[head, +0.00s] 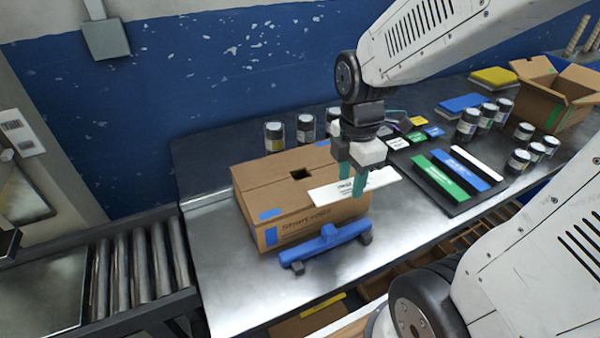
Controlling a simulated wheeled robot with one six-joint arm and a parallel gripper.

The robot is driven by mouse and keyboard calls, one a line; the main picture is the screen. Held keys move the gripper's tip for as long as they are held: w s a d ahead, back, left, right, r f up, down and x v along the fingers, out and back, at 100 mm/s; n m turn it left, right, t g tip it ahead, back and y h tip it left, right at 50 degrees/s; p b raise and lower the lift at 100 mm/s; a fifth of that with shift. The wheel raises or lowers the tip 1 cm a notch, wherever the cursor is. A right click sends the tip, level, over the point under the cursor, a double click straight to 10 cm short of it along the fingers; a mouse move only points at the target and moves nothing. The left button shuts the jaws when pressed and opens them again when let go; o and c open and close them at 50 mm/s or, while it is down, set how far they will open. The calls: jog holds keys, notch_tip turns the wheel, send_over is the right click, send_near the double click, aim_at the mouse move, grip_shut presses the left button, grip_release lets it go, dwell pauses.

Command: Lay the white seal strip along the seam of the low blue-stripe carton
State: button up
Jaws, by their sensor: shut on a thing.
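The strip and fingers hide part of the top, and the seam is not clear.
A blue bar-shaped fixture (325,243) stands before the carton. At right a dark tray (432,194) holds green, blue and white strips. Several jars (467,125) and an open carton (543,90) stand behind. A roller conveyor (135,262) adjoins the bench's left. Bare metal bench (222,270) lies front left.

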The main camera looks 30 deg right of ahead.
jog(key=shift+s+a+f+n, duration=0.1)
jog(key=shift+s+n, duration=0.05)
jog(key=shift+n, duration=0.15)
jog(key=shift+w+a+f, duration=0.85)
jog(key=shift+w+a, duration=0.2)
jog(key=shift+w, duration=1.35)
jog(key=shift+w+a+f, duration=0.8)
jog(key=shift+w+a, duration=0.2)
jog(key=shift+w, duration=1.35)
jog(key=shift+w+a+f, duration=0.85)
jog(key=shift+w+a, duration=0.2)
jog(key=shift+w, duration=1.35)
jog(key=shift+f, duration=0.1)
jog(key=shift+f, duration=0.1)
jog(key=o, duration=1)
